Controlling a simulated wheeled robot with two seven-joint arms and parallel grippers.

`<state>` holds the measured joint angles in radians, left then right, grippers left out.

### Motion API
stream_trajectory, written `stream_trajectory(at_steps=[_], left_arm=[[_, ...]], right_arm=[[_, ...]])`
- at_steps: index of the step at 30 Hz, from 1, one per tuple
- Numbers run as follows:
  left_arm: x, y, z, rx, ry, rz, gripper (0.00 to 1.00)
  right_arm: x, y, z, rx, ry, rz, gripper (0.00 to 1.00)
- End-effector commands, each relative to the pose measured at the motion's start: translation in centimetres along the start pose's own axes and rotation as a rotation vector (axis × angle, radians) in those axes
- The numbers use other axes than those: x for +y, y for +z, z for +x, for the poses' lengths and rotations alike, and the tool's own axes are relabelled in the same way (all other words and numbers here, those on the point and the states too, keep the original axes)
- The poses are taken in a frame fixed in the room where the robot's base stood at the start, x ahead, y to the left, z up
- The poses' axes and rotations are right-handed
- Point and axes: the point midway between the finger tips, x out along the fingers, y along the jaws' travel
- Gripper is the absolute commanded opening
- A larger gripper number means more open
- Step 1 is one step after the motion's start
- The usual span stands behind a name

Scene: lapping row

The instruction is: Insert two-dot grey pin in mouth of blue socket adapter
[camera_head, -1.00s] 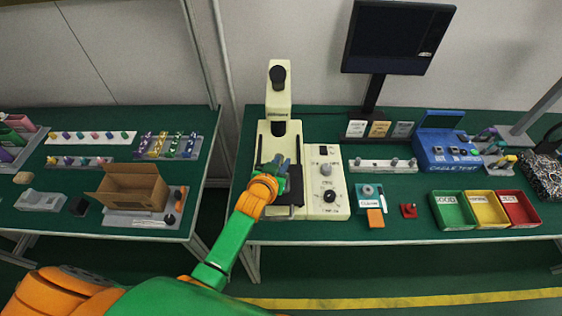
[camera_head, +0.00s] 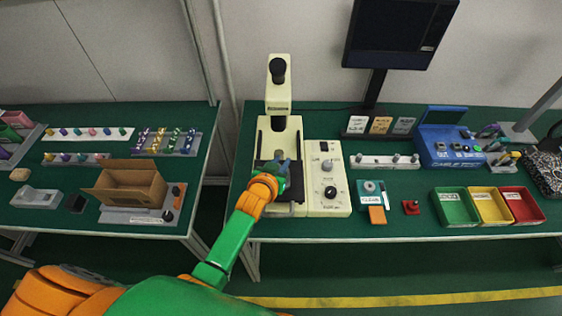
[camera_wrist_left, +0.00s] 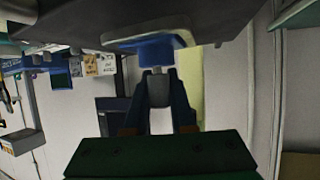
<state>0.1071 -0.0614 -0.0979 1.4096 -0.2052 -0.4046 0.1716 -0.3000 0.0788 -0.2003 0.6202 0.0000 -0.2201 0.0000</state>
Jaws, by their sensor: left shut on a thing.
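My left gripper (camera_head: 283,168) is over the dark stage of the cream microscope-like machine (camera_head: 279,97). In the left wrist view its two blue-grey fingers (camera_wrist_left: 157,103) are shut on a small grey pin (camera_wrist_left: 158,86). The pin's end meets or lies just in front of a blue block (camera_wrist_left: 155,52), which looks like the blue socket adapter, beside a dark slab (camera_wrist_left: 215,18). I cannot tell whether the pin is inside the mouth. The pin's dots are not visible. My right gripper is not in view.
A cream control box (camera_head: 328,181) with knobs stands right of the machine. Beyond it are a white rack (camera_head: 386,161), a blue cable tester (camera_head: 452,150) and green (camera_head: 455,208), yellow and red bins. An open cardboard box (camera_head: 130,186) stands on the left table.

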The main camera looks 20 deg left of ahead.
Motion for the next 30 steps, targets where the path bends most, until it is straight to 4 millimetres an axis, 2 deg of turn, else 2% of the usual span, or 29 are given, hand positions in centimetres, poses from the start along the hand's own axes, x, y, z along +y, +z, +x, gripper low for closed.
stream_trajectory(at_steps=[15,16,19,20,30], left_arm=[[0.01,0.78,0.32,-0.003,0.000,0.000,0.00],[0.01,0.79,0.32,-0.003,0.000,0.000,0.28],[0.01,0.77,0.32,-0.003,0.000,0.000,0.55],[0.01,0.76,0.32,-0.003,0.000,0.000,0.58],[0.00,0.69,-0.20,-0.002,0.000,0.000,0.58]], right_arm=[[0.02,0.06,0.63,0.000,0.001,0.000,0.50],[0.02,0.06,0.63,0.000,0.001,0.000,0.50],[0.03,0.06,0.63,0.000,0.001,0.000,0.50],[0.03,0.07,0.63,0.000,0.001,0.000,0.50],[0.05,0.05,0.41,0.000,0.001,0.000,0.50]])
